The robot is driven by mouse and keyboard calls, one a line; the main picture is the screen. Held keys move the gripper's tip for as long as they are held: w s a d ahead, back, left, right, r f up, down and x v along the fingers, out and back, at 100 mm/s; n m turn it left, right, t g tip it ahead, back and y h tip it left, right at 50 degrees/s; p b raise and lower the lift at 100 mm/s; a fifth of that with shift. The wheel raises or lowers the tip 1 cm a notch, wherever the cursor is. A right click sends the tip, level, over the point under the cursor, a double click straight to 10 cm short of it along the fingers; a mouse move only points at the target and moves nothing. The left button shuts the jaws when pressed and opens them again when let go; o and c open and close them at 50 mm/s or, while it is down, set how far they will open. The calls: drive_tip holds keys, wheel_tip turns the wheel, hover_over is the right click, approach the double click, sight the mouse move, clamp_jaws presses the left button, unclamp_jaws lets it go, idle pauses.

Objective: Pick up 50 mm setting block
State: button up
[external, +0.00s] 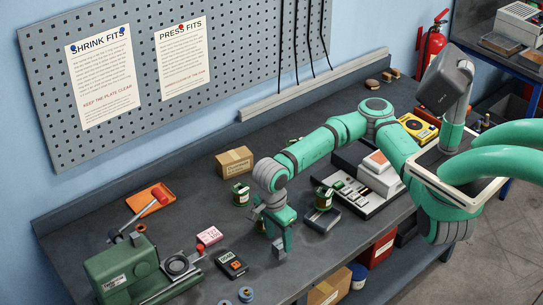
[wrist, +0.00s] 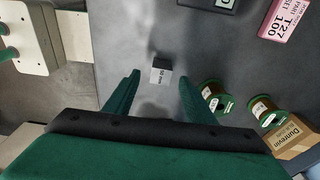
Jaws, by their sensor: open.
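The 50 mm setting block (wrist: 160,72) is a small block with a dark side and a pale face marked "50 mm". It rests on the grey bench top in the wrist view, in line with the gap between my fingers. My gripper (wrist: 158,84) is open and empty, with one green finger to each side of the block in the picture. No contact between fingers and block shows. In the external view my gripper (external: 278,240) points down low over the bench near its front edge. I cannot clearly pick out the block there beside the gripper.
A pink block (external: 210,236) and a black gauge (external: 231,263) lie left of my gripper. Green spools (external: 241,194) and a cardboard box (external: 235,161) stand behind it. A grey tray unit (external: 365,180) is at the right, a green machine (external: 118,270) at the left.

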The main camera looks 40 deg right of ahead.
sight(279, 244)
drive_tip(key=shift+d+f, duration=0.2)
drive_tip(key=shift+f, duration=1.75)
drive_tip(key=shift+c, duration=0.6)
clamp_jaws()
drive_tip(key=shift+r, duration=0.15)
